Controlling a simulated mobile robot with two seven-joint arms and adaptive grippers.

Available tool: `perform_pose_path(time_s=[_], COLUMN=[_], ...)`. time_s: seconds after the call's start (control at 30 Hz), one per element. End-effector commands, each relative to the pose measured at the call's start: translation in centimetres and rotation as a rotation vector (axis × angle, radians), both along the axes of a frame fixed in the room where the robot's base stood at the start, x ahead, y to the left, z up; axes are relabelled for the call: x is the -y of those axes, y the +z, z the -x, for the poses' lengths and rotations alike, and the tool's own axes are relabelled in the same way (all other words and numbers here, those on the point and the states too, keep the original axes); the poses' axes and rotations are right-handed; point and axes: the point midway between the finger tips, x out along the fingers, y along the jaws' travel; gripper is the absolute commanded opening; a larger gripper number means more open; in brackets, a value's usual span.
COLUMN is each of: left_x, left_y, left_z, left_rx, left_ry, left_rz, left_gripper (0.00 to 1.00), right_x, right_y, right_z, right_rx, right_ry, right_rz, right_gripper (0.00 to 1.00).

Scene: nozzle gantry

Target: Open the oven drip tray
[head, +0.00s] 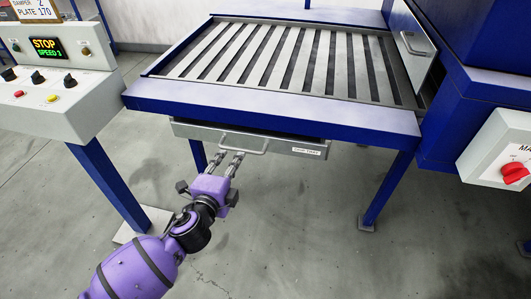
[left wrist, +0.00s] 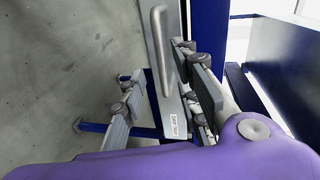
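The drip tray (head: 290,149) is a grey drawer with a white label under the blue slatted table. A narrow dark gap shows between its front panel and the table's edge. Its bar handle (head: 250,153) stands out from the panel. My left gripper (head: 229,157) is in front of the panel, fingers pointing at the handle's left part. In the left wrist view the fingers are apart, and the handle (left wrist: 160,45) shows between and beyond them. I cannot tell whether they touch it. The gripper is open and holds nothing. My right gripper is out of view.
The table's blue edge (head: 270,108) overhangs the tray. Blue legs (head: 388,188) stand at both sides. A control box (head: 55,90) is at left, and a grey box with a red knob (head: 503,150) at right. The concrete floor (head: 290,230) in front is clear.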

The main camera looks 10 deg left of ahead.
Motion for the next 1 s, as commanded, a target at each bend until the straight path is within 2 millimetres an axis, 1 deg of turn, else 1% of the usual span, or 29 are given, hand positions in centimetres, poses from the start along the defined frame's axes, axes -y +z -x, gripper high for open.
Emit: perform_pose_path(time_s=[0.13,0.23,0.5,0.6,0.77,1.0], left_x=[-0.6,-0.5,-0.3,-0.3,-0.2,-0.2], left_y=[0.2,0.0,-0.9,-1.2,-1.4,-1.4], left_z=[-0.3,-1.2,-5.4,-6.6,-7.6,-7.7], left_rx=[0.013,0.013,0.013,0.012,0.012,0.012], left_ry=[0.009,0.007,0.008,0.006,0.007,0.007], left_rz=[-0.071,-0.080,-0.077,-0.077,-0.076,-0.075], left_gripper=[0.29,0.29,0.29,0.29,0.29,0.29], right_x=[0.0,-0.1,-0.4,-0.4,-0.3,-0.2], right_y=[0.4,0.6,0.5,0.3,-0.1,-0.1], right_z=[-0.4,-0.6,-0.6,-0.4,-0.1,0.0], right_rx=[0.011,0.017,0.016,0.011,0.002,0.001], right_ry=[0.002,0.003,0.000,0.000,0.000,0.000], right_rz=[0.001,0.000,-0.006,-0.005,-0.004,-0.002], right_gripper=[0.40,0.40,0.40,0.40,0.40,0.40])
